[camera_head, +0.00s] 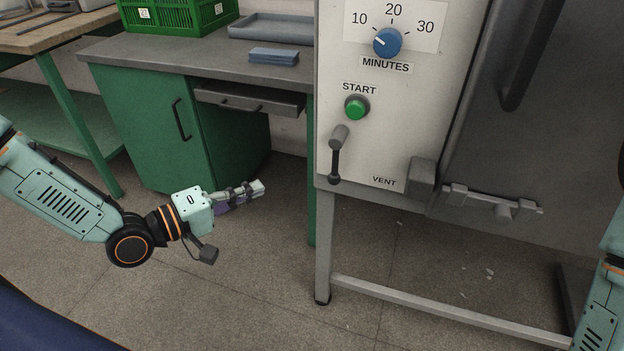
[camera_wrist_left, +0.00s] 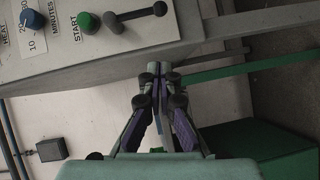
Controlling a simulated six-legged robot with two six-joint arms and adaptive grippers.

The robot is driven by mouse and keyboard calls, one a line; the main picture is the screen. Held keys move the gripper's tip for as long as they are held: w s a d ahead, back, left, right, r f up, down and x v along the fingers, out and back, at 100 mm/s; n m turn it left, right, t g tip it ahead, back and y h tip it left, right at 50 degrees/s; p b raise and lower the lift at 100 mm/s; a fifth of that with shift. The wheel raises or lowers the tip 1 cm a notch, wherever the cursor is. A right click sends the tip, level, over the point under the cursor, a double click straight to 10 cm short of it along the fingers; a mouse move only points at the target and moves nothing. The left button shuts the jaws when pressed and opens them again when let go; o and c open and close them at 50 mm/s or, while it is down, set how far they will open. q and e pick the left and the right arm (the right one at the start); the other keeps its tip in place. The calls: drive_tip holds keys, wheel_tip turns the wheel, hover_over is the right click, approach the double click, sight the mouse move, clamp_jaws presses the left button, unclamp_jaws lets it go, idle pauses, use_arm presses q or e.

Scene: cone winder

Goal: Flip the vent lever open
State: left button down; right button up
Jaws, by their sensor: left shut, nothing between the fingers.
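The vent lever (camera_head: 336,160) is on the lower left of the pale machine panel, with a grey hub and a dark handle hanging straight down. It also shows in the left wrist view (camera_wrist_left: 138,14), near the top edge, ending in a dark round knob. The VENT label (camera_head: 384,181) is printed to its lower right. My left gripper (camera_head: 260,188) is shut and empty, left of the lever and a little lower, with a clear gap between. Its fingertips meet in the left wrist view (camera_wrist_left: 157,76). My right gripper is out of view.
Above the lever are the green start button (camera_head: 357,107) and blue minutes dial (camera_head: 387,42). A grey block (camera_head: 421,178) and door latch (camera_head: 492,202) lie to the right. A green cabinet (camera_head: 150,135) with a partly open drawer (camera_head: 248,98) stands behind my left gripper.

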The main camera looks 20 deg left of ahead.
sight(335, 163)
use_arm(q)
drive_tip(key=s+d+b+x, duration=0.1)
drive_tip(key=d+b+x, duration=0.1)
drive_tip(key=b+x, duration=0.6)
drive_tip(key=x, duration=0.4)
drive_tip(key=shift+d+f, duration=0.35)
drive_tip(key=shift+d, duration=0.1)
drive_tip(key=shift+a, duration=0.1)
idle(0.6)
